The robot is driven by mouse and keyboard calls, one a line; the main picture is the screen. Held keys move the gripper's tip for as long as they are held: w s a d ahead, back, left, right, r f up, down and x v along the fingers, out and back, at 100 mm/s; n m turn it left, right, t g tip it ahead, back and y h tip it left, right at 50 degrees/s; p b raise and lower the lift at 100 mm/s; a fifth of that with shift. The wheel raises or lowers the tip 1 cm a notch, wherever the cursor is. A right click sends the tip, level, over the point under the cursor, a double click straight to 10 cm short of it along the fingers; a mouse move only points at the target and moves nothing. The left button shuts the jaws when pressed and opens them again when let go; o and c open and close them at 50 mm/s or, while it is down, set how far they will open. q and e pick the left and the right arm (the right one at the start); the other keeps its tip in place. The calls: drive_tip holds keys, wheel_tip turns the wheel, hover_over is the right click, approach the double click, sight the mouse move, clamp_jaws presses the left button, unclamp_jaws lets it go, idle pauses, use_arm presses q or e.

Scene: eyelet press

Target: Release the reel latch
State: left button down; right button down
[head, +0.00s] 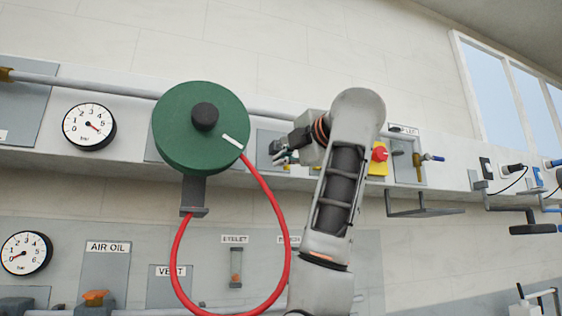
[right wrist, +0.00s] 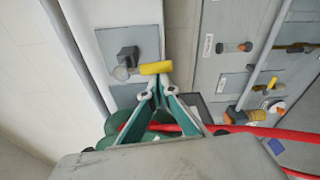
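The green reel (head: 195,135) with a dark hub hangs on the wall shelf in the head view, and a red hose (head: 284,235) loops down from it. In the right wrist view, a yellow handle (right wrist: 156,68) with a round grey end sticks out from a dark block on a grey plate; it is likely the reel latch. My right gripper (head: 279,152) is just right of the reel. In the wrist view its fingers (right wrist: 160,87) converge to a narrow apex and look shut, with the tips right at the yellow handle; contact is unclear. My left gripper is out of view.
A pressure gauge (head: 89,127) is left of the reel. Brackets (head: 425,210) stick out farther right. The hose hangs below my gripper.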

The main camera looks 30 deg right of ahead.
drive_tip(key=s+d+r+n+g+h, duration=0.1)
drive_tip(key=d+r+n, duration=0.2)
drive_tip(key=n, duration=1)
drive_tip(key=d, duration=0.3)
drive_tip(key=shift+s+d+r+n+g+h+p, duration=0.25)
drive_tip(key=shift+s+r+n+g+h+p, duration=0.05)
drive_tip(key=shift+s+n+g+h+p, duration=0.1)
drive_tip(key=shift+r, duration=0.15)
drive_tip(key=shift+w, duration=0.1)
idle(0.3)
